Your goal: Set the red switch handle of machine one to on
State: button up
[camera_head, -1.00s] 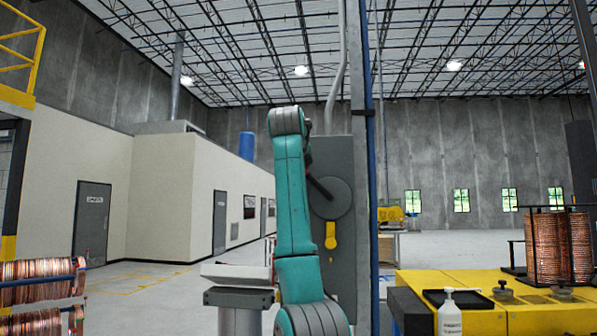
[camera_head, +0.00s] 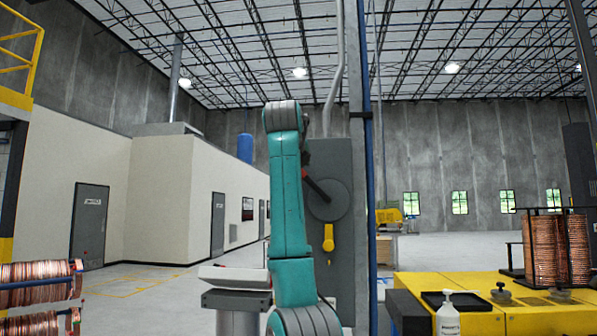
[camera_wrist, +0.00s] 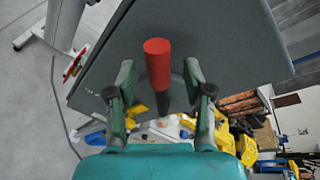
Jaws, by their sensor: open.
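The red switch handle (camera_wrist: 158,65) sticks out towards the wrist camera on a dark rod, in front of a grey cabinet. In the head view a small red part of the handle (camera_head: 305,173) shows beside my arm. Its dark rod slants down right to a round grey disc (camera_head: 330,203) on the grey cabinet (camera_head: 345,262). My gripper (camera_wrist: 159,72) is open, with one green finger on each side of the red handle in the picture. I cannot tell whether the handle lies at finger depth. My teal arm hides most of the gripper in the head view.
A yellow lever (camera_head: 328,238) hangs below the disc. A blue vertical pipe (camera_head: 370,170) runs beside the cabinet. A yellow table (camera_head: 480,285) with a white bottle (camera_head: 448,315) stands right. Copper coils (camera_head: 35,275) are at left. Open floor lies beyond at left.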

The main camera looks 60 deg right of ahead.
jog(key=v, duration=0.9)
jog(key=shift+a, duration=0.15)
